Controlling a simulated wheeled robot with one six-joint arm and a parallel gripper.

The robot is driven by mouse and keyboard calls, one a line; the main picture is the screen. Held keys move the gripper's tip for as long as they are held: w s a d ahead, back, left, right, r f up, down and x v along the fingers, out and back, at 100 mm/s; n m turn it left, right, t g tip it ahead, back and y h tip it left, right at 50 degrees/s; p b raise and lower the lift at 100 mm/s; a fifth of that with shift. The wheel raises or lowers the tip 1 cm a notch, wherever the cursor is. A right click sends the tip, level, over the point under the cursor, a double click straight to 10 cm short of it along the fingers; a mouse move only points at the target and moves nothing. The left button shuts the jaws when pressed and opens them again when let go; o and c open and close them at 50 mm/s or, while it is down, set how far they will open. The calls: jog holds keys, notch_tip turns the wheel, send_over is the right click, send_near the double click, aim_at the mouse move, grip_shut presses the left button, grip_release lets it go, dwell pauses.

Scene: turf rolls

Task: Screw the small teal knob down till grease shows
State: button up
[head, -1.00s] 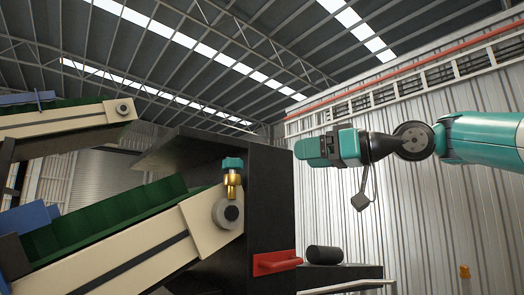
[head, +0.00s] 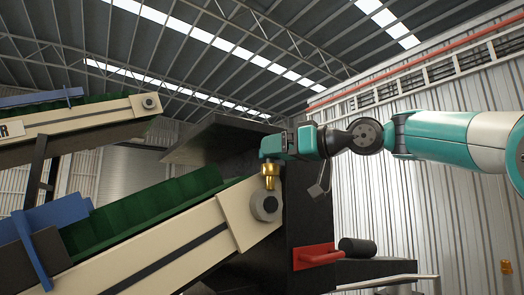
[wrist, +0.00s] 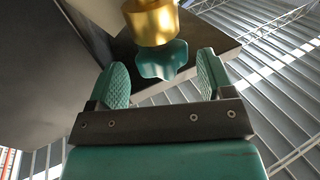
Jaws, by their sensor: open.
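The small teal knob (wrist: 162,60) has a lobed rim and sits on a brass grease cup (wrist: 150,24) in the wrist view. My gripper (wrist: 163,70) is open, with one padded finger on each side of the knob. A gap shows between the knob and each finger. In the head view the brass cup (head: 270,173) stands upright above the grey roller end on the lower conveyor. My gripper (head: 268,147) is right at the cup's top and hides most or all of the knob there. No grease can be made out.
The lower conveyor (head: 180,245) slopes up to a dark upright panel (head: 309,215) with a red handle (head: 318,255). A dark overhanging plate (head: 215,140) is behind the cup. A black cylinder (head: 357,247) lies on a ledge at the lower right. An upper conveyor (head: 90,130) is at the left.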

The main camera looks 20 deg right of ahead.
jog(key=shift+w+a, duration=0.2)
jog(key=shift+a, duration=0.15)
jog(key=c, duration=0.9)
jog(key=shift+f+b, duration=0.1)
jog(key=shift+b, duration=0.3)
